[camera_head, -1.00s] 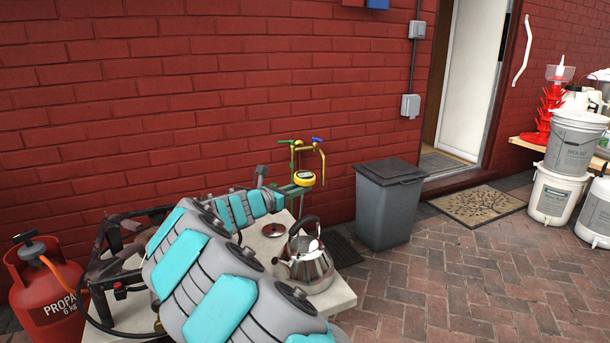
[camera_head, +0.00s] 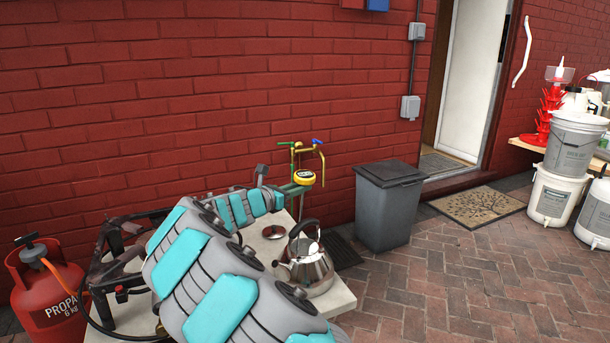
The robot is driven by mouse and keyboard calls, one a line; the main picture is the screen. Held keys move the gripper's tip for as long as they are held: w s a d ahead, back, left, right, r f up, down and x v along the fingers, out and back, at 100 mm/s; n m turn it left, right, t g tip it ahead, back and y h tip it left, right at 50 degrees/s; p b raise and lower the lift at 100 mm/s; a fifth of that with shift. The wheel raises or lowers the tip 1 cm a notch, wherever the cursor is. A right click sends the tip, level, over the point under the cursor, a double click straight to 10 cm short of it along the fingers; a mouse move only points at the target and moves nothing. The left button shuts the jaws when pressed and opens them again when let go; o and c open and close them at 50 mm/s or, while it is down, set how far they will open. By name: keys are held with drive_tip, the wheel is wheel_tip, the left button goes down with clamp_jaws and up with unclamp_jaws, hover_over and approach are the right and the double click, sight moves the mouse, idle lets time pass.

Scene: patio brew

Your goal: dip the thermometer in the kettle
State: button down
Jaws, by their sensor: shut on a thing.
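The kettle (camera_head: 316,270) is shiny steel with a dark arched handle. It stands upright near the right edge of the pale table. The thermometer (camera_head: 304,177) shows as a yellow round head at the end of my arm, above and behind the kettle. My gripper (camera_head: 298,188) is shut on the thermometer and holds it up, apart from the kettle. A thin stem seems to hang below the head, but its tip is too small to make out. A small round reddish lid (camera_head: 273,232) lies flat on the table behind the kettle.
The pale table (camera_head: 340,297) is partly covered by my arm. A dark burner frame (camera_head: 122,262) and a red propane bottle (camera_head: 48,285) are at left. Brass taps (camera_head: 318,146) stick out from the brick wall behind the thermometer. A grey bin (camera_head: 388,210) stands right of the table.

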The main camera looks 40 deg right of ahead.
sight(300, 175)
wheel_tip(300, 175, up, 4)
drive_tip(key=shift+r+p, duration=0.2)
drive_tip(key=shift+p, duration=0.75)
wheel_tip(300, 175, up, 10)
drive_tip(key=shift+r, duration=0.25)
